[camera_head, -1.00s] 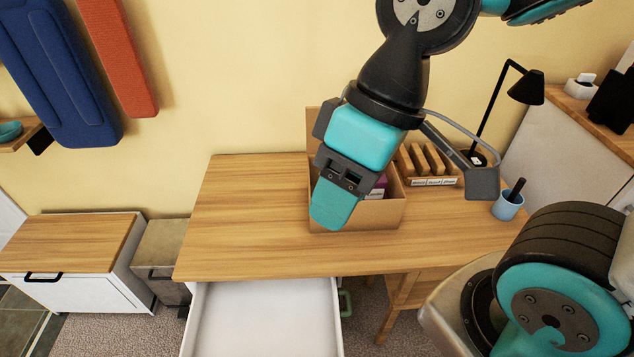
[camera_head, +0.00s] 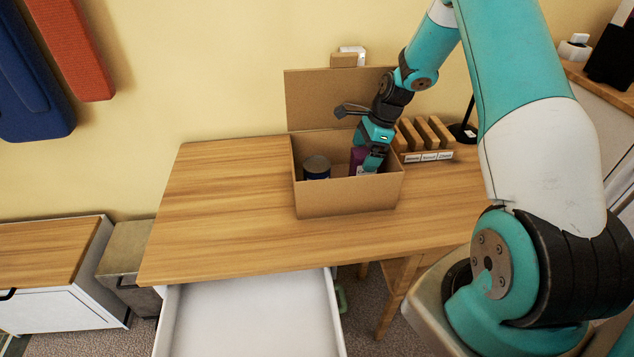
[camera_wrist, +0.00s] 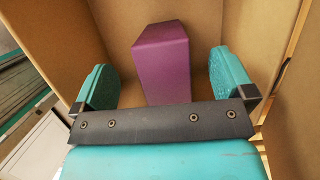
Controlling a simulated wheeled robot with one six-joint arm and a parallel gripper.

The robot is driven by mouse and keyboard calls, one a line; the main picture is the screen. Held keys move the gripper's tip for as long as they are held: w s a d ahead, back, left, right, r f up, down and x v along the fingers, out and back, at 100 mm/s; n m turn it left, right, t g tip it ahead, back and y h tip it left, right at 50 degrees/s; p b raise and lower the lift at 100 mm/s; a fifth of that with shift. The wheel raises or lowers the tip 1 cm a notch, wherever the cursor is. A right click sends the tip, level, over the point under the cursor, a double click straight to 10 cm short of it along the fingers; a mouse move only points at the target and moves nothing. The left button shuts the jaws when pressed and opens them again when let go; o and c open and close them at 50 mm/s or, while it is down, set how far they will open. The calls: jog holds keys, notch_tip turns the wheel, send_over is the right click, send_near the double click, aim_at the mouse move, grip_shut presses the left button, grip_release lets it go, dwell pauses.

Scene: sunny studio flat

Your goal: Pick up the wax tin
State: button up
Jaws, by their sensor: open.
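A round dark blue tin with a grey-brown lid (camera_head: 316,168), which looks like the wax tin, stands in the left part of an open cardboard box (camera_head: 345,198) on the desk. A purple block-shaped item (camera_head: 357,160) is in the right part of the box. My gripper (camera_head: 372,163) is in the box's right part, beside the purple item. In the wrist view my gripper (camera_wrist: 163,82) is open, with the purple item (camera_wrist: 162,60) showing between its two fingers. I cannot tell whether they touch it. The tin does not show in the wrist view.
The box's lid flap (camera_head: 325,100) stands up at the back. A wooden rack with labels (camera_head: 428,140) stands right of the box. The wooden desk (camera_head: 225,205) is clear to the left. An open white drawer (camera_head: 250,315) juts out below.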

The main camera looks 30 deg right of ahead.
aim_at(317, 163)
jog(key=shift+w+a+f, duration=0.2)
jog(key=w+a, duration=0.1)
jog(key=a, duration=0.2)
jog(key=w+a+p, duration=0.1)
jog(key=a, duration=0.2)
jog(key=w+a+p, duration=0.1)
jog(key=w+a, duration=0.1)
jog(key=a, duration=0.1)
jog(key=shift+a, duration=0.15)
jog(key=shift+w+a, duration=0.25)
jog(key=shift+a, duration=0.2)
jog(key=p+x, duration=0.1)
jog(key=x, duration=0.4)
jog(key=c, duration=1.2)
jog(key=shift+c, duration=0.3)
jog(key=shift+r, duration=0.15)
